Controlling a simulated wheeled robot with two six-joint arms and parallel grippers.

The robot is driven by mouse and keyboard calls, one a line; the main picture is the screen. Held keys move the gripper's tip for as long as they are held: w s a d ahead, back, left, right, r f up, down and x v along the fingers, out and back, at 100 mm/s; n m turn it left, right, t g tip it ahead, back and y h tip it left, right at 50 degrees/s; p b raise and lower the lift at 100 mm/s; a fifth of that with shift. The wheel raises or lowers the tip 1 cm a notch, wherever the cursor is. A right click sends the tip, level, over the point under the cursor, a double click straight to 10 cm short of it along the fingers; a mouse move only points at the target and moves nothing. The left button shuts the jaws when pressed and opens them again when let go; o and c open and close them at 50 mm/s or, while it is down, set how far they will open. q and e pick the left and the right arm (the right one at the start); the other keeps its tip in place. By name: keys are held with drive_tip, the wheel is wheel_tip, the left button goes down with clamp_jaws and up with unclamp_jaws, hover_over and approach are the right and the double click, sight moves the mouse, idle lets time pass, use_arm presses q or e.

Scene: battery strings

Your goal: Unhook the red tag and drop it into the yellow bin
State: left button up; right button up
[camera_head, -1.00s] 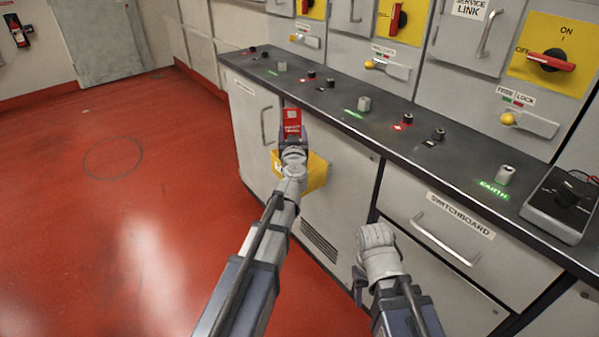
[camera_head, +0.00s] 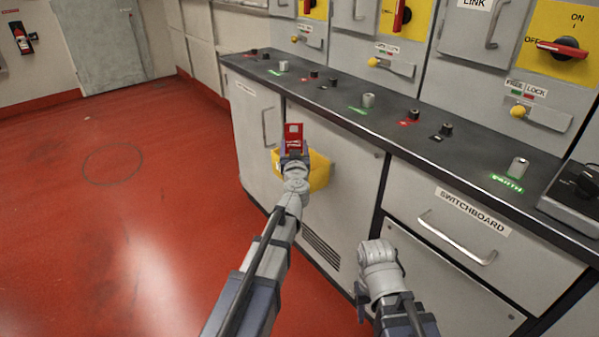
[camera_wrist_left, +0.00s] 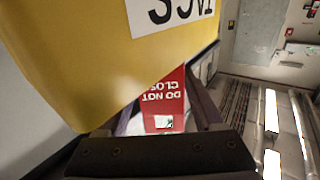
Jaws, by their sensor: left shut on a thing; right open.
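The red tag (camera_head: 294,136) is in my left gripper (camera_head: 293,150), in front of the grey cabinet. In the left wrist view the tag (camera_wrist_left: 165,100) shows white "DO NOT CLOSE" lettering between the two fingers of my left gripper (camera_wrist_left: 163,115), which is shut on it. The yellow bin (camera_head: 318,171) is on the cabinet front, just behind and below the gripper in the head view. In the left wrist view the bin's yellow wall (camera_wrist_left: 80,50) with a white label fills the upper left, close to the tag. My right gripper's fingers are hidden behind its wrist in the head view.
The dark counter (camera_head: 330,105) above the cabinet carries several knobs and green and red labels. A drawer marked "SWITCHBOARD" (camera_head: 472,212) has a protruding handle (camera_head: 455,240). The red floor (camera_head: 110,230) to the left is clear.

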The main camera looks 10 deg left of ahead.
use_arm(q)
drive_tip(key=o, duration=1.4)
drive_tip(key=shift+s, duration=0.1)
drive_tip(key=v, duration=0.7)
drive_tip(key=shift+s, duration=0.3)
drive_tip(key=shift+d, duration=0.15)
